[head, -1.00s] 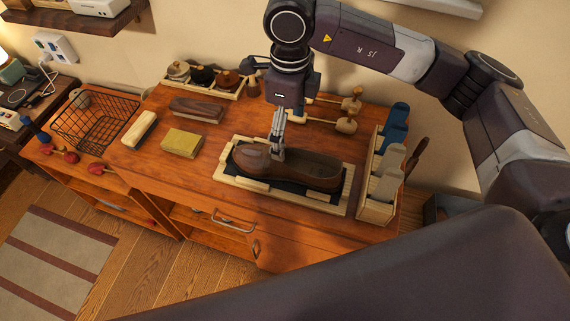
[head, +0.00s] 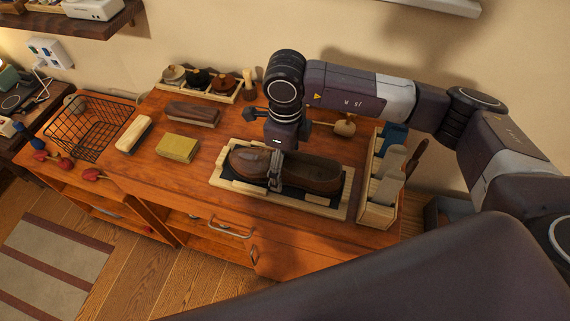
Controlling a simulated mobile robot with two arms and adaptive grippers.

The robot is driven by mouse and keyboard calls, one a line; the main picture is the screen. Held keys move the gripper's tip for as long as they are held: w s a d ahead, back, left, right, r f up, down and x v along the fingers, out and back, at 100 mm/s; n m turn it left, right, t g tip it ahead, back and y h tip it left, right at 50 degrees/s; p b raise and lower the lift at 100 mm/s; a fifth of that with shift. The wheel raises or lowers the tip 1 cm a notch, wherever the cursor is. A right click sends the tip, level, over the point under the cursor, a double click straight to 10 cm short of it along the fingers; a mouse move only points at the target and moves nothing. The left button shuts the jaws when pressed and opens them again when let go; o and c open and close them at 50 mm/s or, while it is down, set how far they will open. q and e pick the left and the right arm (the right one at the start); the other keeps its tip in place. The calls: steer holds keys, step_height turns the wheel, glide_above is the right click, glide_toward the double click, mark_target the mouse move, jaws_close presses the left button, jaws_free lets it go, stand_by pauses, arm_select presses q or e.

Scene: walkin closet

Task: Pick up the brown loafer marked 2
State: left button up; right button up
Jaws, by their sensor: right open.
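A brown loafer (head: 318,173) lies lengthwise on a dark mat in a light wooden tray (head: 230,185) on the cabinet top. No number mark on it can be made out. My right gripper (head: 274,186) points down over the middle of the loafer, with its fingers low in front of and around it. The fingers are open and hide a strip of the shoe. Contact with the shoe cannot be told. My left gripper is not in view.
A wooden rack with blue and grey shoe trees (head: 388,185) stands close right of the tray. Brushes (head: 192,113), a yellow block (head: 178,148) and a wire basket (head: 92,125) are to the left. Polish jars (head: 200,77) stand behind. The cabinet top in front of the tray is narrow.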

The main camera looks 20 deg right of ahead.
steer(key=shift+f, duration=0.5)
steer(key=c, duration=1)
steer(key=shift+s, duration=0.25)
steer(key=c, duration=0.7)
